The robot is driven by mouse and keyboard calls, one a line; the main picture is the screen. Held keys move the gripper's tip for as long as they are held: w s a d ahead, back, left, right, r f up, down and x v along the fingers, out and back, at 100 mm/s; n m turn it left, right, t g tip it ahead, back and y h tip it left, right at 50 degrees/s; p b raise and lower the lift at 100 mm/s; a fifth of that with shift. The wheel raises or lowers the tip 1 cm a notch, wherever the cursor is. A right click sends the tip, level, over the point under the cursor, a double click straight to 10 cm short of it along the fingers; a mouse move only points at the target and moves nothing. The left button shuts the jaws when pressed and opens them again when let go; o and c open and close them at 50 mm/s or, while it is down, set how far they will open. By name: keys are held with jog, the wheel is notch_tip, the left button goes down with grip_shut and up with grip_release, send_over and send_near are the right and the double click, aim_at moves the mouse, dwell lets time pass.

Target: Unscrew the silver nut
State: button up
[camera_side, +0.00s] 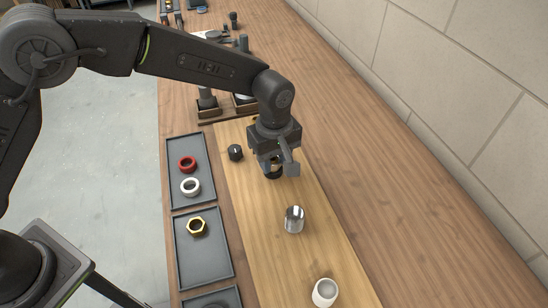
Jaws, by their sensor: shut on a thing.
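A shiny silver cylindrical piece (294,219) stands upright on the light wood board, apart from my gripper. It is the only clearly silver part in view, and I cannot tell whether it is the silver nut. My gripper (281,168) points down over the board, behind the silver piece. Its jaws are shut on a dark round part (274,173), mostly hidden by the fingers. I cannot tell whether that part touches the board.
A black knob-like part (235,152) is left of my gripper, and a white cylinder (325,292) stands in front. Grey trays at left hold a red ring (187,164), a white ring (190,187) and a brass nut (197,226). The bench at right is clear up to the wall.

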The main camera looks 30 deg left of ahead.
jog(key=n, duration=0.3)
jog(key=shift+w+n, duration=0.15)
jog(key=shift+n, duration=0.25)
jog(key=n, duration=0.4)
jog(key=shift+w+d+r, duration=0.1)
jog(key=n, duration=0.6)
jog(key=shift+w+r+n, duration=0.1)
jog(key=shift+w+n, duration=0.1)
jog(key=shift+n, duration=0.1)
jog(key=o, duration=1.6)
jog(key=shift+r, duration=2.5)
